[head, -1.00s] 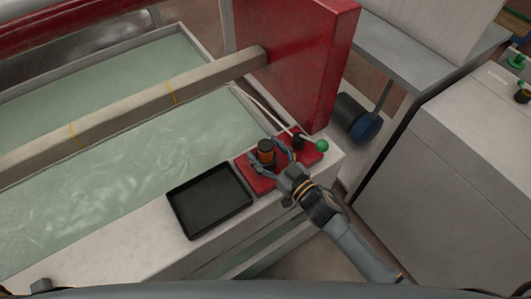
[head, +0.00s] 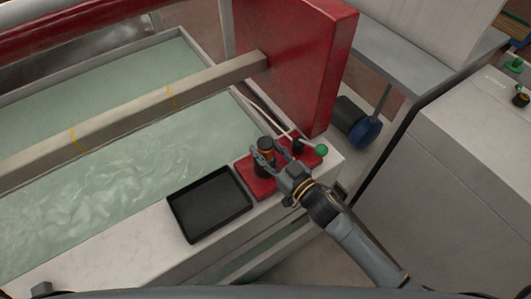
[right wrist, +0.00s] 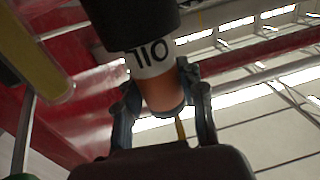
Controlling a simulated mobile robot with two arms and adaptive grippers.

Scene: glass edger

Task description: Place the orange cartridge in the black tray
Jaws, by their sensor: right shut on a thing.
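The orange cartridge (head: 265,142) is dark with an orange band and stands upright at the red block (head: 243,178). My right gripper (head: 262,156) is shut on it, with a finger on each side. The black tray (head: 183,226) lies empty on the white ledge, left of the block. My left gripper is not in view.
A green-knobbed lever (head: 321,150) and a small black knob (head: 298,146) are close to the right of the cartridge. A tall red panel (head: 305,65) rises behind. The water tank (head: 150,150) lies beyond the ledge. The ledge left of the tray is clear.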

